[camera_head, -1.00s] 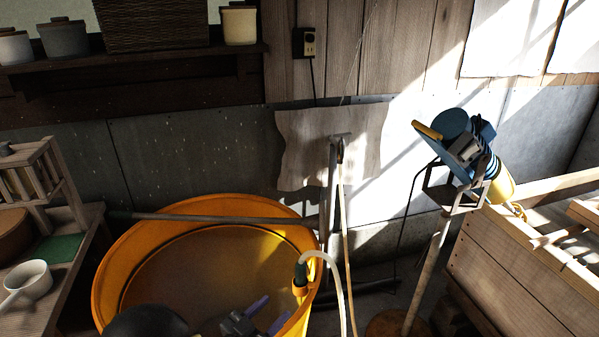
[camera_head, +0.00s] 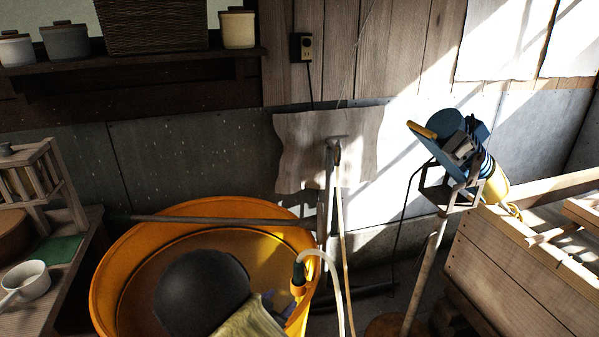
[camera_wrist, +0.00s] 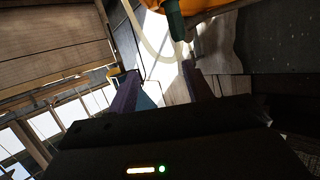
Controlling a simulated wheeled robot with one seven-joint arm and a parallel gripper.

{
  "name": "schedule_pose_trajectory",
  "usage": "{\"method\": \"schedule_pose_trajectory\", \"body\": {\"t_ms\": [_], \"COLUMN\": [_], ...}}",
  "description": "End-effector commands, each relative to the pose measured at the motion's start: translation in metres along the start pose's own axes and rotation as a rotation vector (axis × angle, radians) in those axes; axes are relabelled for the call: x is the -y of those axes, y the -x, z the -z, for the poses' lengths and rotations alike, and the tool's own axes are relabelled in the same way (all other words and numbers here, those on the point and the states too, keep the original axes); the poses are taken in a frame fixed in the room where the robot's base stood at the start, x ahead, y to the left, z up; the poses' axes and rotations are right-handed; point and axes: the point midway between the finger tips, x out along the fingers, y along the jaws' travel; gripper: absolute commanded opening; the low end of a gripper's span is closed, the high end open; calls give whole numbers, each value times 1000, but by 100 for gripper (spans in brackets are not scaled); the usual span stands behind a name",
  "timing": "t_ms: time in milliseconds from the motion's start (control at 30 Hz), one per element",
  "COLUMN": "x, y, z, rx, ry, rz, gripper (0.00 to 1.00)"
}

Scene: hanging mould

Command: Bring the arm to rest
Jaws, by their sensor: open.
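My gripper (camera_wrist: 160,68) shows in the wrist view with its two purple-grey fingers apart. I see nothing held between them; a pale hose and a lit surface show beyond. In the head view only a bit of my gripper (camera_head: 274,311) shows low in the picture, in front of the orange tub (camera_head: 115,270). My dark rounded arm link covers part of the tub's inside. A pale yellowish piece beside it partly hides the gripper; I cannot tell what it is.
A pale hose (camera_head: 334,285) with a green end fitting (camera_head: 298,274) hangs at the tub's right rim. A metal bar (camera_head: 215,219) crosses the tub's back. A blue lamp-like device (camera_head: 455,145) stands at right above a wooden box (camera_head: 510,265). A white pot (camera_head: 30,280) sits at left.

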Motion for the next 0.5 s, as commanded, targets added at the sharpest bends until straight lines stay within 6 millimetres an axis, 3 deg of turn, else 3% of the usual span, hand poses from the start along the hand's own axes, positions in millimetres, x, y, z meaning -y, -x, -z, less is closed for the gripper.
{"method": "schedule_pose_trajectory", "body": {"t_ms": [233, 367, 500], "x": [-17, -36, -68], "y": [-39, -44, -39], "z": [4, 7, 9], "rx": [283, 437, 585], "ry": [-17, 7, 59], "rz": [135, 221, 300], "gripper": [50, 50, 50]}}
